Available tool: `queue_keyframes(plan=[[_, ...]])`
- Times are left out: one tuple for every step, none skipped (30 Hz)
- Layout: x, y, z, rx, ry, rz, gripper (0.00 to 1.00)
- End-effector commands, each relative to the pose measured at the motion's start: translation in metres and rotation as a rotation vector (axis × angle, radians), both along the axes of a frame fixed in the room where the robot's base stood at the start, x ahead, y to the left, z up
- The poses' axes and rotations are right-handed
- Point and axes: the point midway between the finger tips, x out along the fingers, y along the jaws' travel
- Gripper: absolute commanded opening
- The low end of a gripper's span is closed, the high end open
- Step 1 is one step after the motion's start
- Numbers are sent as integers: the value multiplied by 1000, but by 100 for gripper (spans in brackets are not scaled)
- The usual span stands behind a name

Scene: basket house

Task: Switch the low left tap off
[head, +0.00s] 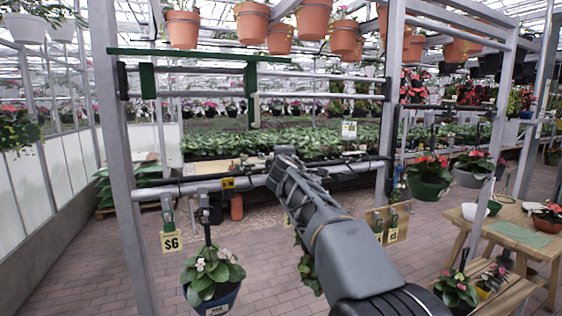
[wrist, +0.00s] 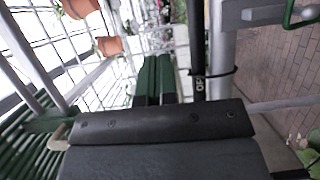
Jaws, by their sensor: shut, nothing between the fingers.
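My gripper (head: 285,154) is shut and empty, with its tip beside the lower rail. A yellow tag (head: 228,183) and a grey fitting sit on the pipe, left of my gripper. I cannot tell which fitting is the low left tap or how its handle stands. The wrist view shows a black bar (wrist: 198,50) with partly readable lettering, beside the fingers and apart from them.
A green bar (head: 200,55) with hanging green arms crosses the upper frame. A potted plant (head: 212,272) hangs below the lower pipe, near a $6 sign (head: 171,241). Grey posts (head: 118,150) flank the frame. A wooden bench (head: 508,240) stands at right. Brick floor is open at lower left.

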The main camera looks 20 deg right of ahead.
Motion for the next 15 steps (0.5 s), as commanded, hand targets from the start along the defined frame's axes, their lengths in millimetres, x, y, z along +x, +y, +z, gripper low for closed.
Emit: queue_keyframes(plan=[[0, 0, 0, 0, 0, 0, 0], [0, 0, 0, 0, 0, 0, 0], [-1, -1, 0, 0, 0, 0, 0], [-1, -1, 0, 0, 0, 0, 0], [-2, -3, 0, 1, 0, 0, 0], [-3, -5, 1, 1, 0, 0, 0], [-5, -8, 1, 2, -1, 1, 0], [-7, -11, 1, 2, -1, 1, 0], [-10, -16, 2, 1, 0, 0, 0], [-12, -20, 3, 0, -1, 0, 0], [-14, -24, 3, 1, 0, 1, 0], [-18, -30, 3, 1, 0, 1, 0], [-22, -35, 4, 0, -1, 1, 0], [-26, -41, 4, 1, 0, 0, 0], [-31, -47, 5, 0, -1, 0, 0]])
